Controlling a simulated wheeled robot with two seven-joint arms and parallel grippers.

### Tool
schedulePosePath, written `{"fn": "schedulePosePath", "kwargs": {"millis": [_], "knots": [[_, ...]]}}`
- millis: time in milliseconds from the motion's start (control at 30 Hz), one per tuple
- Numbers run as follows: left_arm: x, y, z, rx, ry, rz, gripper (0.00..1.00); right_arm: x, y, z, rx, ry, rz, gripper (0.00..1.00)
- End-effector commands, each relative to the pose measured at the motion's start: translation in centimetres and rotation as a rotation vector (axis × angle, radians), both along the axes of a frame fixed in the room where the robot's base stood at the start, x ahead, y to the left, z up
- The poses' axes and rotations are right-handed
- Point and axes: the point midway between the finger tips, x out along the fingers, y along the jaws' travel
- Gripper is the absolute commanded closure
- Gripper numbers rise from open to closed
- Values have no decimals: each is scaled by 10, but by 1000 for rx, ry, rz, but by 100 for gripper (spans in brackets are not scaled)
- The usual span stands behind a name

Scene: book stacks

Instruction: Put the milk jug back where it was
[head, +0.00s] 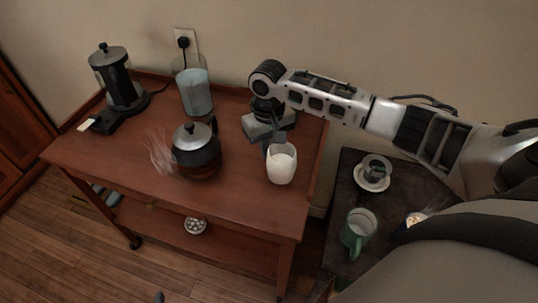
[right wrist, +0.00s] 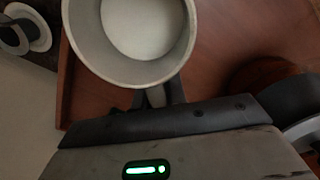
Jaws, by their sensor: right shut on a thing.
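The milk jug (head: 281,165) is white with milk inside. It is upright at the right part of the wooden trolley top, near its right edge. My right gripper (head: 271,141) reaches over from the right and is shut on the jug's far side. In the right wrist view the jug's round rim and milk (right wrist: 140,28) fill the upper left, and the gripper fingers (right wrist: 158,95) meet at its side. I cannot tell whether the jug touches the wood. My left gripper is not in view.
A glass teapot (head: 197,158), a bluish clear container (head: 195,92) and a dark coffee maker (head: 120,80) stand on the trolley (head: 95,152). A dark side table (head: 345,190) at right holds a cup on a saucer (head: 373,176) and a green mug (head: 357,232). The trolley's front middle is clear.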

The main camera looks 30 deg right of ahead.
Motion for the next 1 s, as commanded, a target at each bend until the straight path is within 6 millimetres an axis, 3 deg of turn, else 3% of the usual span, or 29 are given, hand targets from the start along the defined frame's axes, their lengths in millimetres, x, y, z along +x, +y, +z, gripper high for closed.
{"fn": "schedulePosePath", "kwargs": {"millis": [233,600,633,700,1000], "knots": [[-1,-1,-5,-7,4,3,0,1,-1,-32,-1,0,0,100],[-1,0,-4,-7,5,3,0,2,-1,-35,-1,-1,0,100],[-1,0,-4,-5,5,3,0,1,-1,-36,-1,0,0,84],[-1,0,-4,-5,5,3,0,1,-1,-36,-1,0,0,65],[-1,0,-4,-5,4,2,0,1,-1,-35,-1,-1,0,65]]}}
